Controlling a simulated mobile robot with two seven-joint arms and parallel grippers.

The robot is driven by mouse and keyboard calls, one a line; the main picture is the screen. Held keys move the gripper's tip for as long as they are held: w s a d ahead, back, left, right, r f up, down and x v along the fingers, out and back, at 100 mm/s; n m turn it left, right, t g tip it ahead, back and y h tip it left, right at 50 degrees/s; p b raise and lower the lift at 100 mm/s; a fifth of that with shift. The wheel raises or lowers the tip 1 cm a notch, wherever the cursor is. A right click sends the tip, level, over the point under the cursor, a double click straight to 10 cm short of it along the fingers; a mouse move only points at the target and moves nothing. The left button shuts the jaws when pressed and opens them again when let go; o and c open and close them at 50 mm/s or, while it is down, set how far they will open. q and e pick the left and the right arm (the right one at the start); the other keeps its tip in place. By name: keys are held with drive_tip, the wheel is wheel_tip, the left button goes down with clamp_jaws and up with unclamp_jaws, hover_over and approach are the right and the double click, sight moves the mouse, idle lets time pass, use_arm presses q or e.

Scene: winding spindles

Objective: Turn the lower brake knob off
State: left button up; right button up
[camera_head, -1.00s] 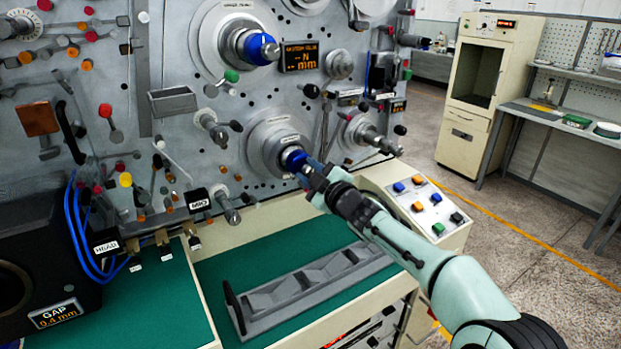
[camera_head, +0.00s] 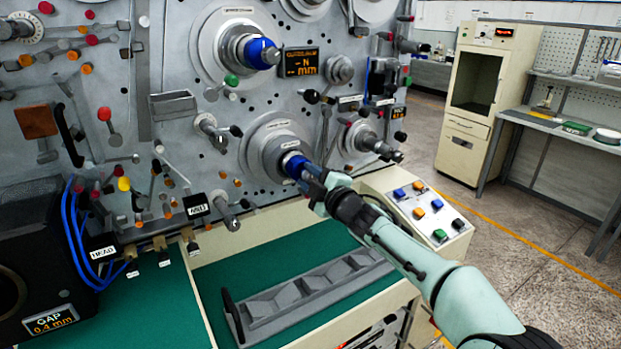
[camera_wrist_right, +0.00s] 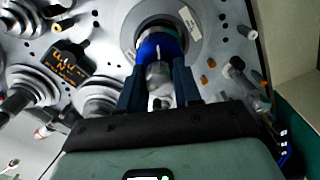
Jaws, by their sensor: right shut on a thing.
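The lower brake knob (camera_head: 293,164) is a blue collar on the lower large spindle of the grey machine panel. It also shows in the wrist view (camera_wrist_right: 158,45), with a grey spindle end (camera_wrist_right: 160,82) in front of it. My right gripper (camera_head: 308,180) reaches it from the lower right. In the wrist view its two dark fingers (camera_wrist_right: 159,85) stand on either side of the spindle end, shut on the knob. The fingers hide part of the knob in the head view. My left gripper is out of view.
An upper blue knob (camera_head: 262,52) sits above on a similar spindle. A smaller grey spindle (camera_head: 371,142) and several black-tipped levers stand close to the right. A grey V-block tray (camera_head: 310,292) rests on the green bench top.

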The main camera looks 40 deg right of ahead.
drive_tip(key=o, duration=1)
drive_tip(key=shift+o, duration=0.2)
drive_tip(key=s+a+b, duration=0.1)
drive_tip(key=s, duration=1.2)
drive_tip(key=shift+s+a, duration=0.15)
drive_tip(key=shift+a, duration=0.1)
